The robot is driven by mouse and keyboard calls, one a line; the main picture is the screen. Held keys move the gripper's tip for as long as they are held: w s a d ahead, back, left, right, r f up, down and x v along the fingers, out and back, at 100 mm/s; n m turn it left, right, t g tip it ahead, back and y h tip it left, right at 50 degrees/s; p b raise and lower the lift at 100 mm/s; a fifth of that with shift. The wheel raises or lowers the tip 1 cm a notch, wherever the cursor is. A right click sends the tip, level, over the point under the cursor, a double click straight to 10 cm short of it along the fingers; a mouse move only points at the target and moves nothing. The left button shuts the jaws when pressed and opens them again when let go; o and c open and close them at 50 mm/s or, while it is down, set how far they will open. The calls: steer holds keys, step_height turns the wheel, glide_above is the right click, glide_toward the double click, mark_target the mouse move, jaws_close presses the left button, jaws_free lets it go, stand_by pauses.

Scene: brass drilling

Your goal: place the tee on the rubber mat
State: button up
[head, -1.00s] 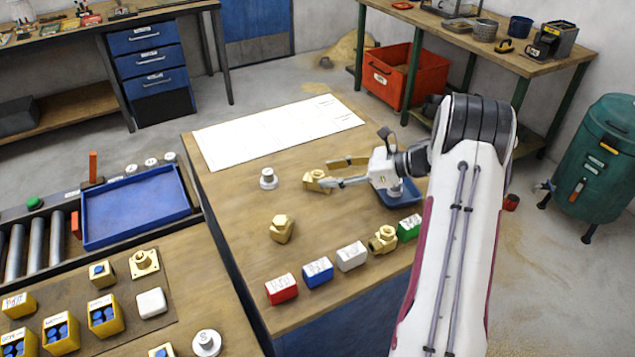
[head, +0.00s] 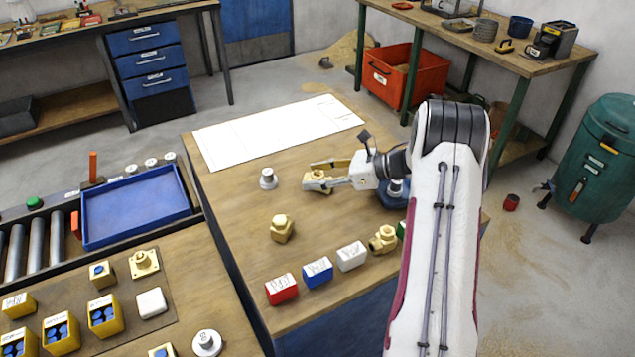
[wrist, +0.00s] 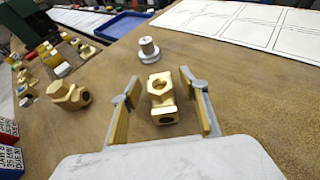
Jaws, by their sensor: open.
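A brass fitting (head: 317,180), which looks like the tee, rests on the wooden bench at my gripper (head: 316,174). In the wrist view this fitting (wrist: 162,100) sits between my two spread fingers (wrist: 159,78), with a ring-like opening on top and a dark bore facing me. Gaps show on both sides, and the fingers do not appear to touch it. My gripper is open. A flat brown mat (head: 129,284), likely the rubber mat, lies on the left bench under a brass flange, a yellow block and a white block.
Another brass fitting (head: 282,229) and a third (head: 383,240) lie nearer the bench front, by red, blue and white boxes (head: 318,271). A blue tray (head: 135,207) lies on the conveyor. A white sheet (head: 278,130) covers the back.

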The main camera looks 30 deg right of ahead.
mark_target(318, 174)
stand_by(0.3)
jaws_close()
steer(key=shift+r, duration=0.15)
steer(key=shift+r, duration=4.9)
